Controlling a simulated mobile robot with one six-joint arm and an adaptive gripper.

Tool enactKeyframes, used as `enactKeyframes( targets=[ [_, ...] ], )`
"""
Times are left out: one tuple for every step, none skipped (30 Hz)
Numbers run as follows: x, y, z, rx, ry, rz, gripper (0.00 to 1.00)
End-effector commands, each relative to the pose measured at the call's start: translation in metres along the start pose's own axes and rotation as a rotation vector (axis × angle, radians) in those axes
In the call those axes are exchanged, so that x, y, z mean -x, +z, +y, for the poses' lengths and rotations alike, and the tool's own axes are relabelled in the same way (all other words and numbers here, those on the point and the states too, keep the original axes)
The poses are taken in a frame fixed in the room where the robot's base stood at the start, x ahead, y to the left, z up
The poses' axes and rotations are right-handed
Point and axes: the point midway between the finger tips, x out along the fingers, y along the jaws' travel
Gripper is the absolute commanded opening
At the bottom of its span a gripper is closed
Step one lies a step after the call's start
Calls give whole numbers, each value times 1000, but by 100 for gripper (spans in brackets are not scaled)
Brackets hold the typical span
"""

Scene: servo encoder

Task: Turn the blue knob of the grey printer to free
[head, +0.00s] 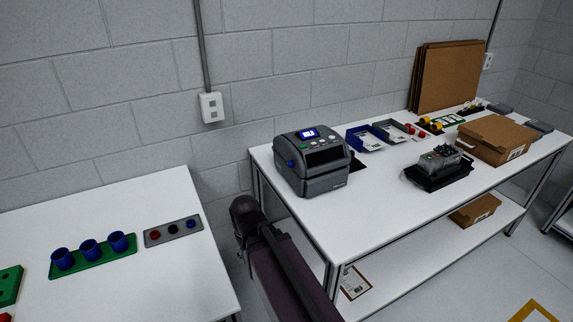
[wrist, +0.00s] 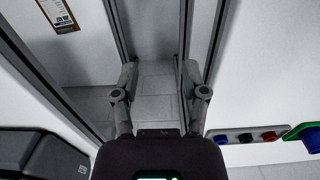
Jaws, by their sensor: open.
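The grey printer (head: 325,183) stands at the left end of the right table, with a lit blue screen on its top. The blue knob (head: 290,163) is on the printer's left side; its pointer and any markings are too small to read. In the wrist view a dark grey body (wrist: 40,155) at lower left appears to be the printer; the knob does not show there. My gripper (wrist: 159,70) is open and empty, over the floor gap between the two tables. In the head view, my arm covers that gap, and the fingers cannot be made out.
The left table (head: 110,215) carries a green tray (head: 95,263) with blue cups and a grey plate (head: 173,231) with small knobs. A wall socket (head: 211,107) is behind.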

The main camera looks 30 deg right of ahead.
Motion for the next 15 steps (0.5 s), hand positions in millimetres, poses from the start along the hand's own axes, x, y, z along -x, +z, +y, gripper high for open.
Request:
enactKeyframes(
  targets=[
    [0,0,0,0,0,0,57],
    [0,0,0,0,0,0,57],
    [0,0,0,0,0,0,57],
    [0,0,0,0,0,0,57],
    [0,0,0,0,0,0,57],
    [0,0,0,0,0,0,57],
    [0,0,0,0,0,0,57],
    [0,0,0,0,0,0,60],
    [0,0,0,0,0,0,72],
    [0,0,0,1,1,0,72],
    [0,-1,0,3,3,0,72],
    [-1,-2,1,7,8,0,72],
    [-2,-3,2,11,13,-1,72],
    [-2,-4,3,17,20,-1,72],
    [-3,-7,5,27,35,-2,72]
  ],
)
